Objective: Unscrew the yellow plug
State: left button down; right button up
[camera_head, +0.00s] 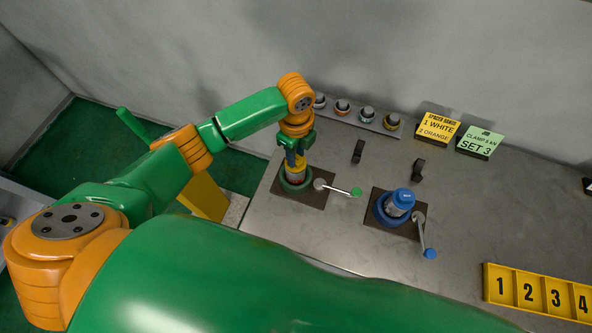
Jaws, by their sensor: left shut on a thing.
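The yellow plug (296,166) sits on top of a pipe held upright in the left vise (291,184), which has a green ring, a dark base plate and a lever with a green knob. My left gripper (296,158) points down from above and is shut on the yellow plug. The fingers hide part of the plug. I cannot tell whether the plug's thread is engaged. My right gripper is not in view.
A blue vise (383,216) with a blue-topped pipe stands to the right. Several small capped parts (366,114) line a strip at the back wall. Yellow and green signs (438,127) stand behind. A yellow numbered tray (540,292) lies front right. The tabletop between is mostly clear.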

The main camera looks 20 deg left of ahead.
pick_arm(q)
jog(key=shift+r, duration=0.3)
jog(key=shift+r, duration=2.15)
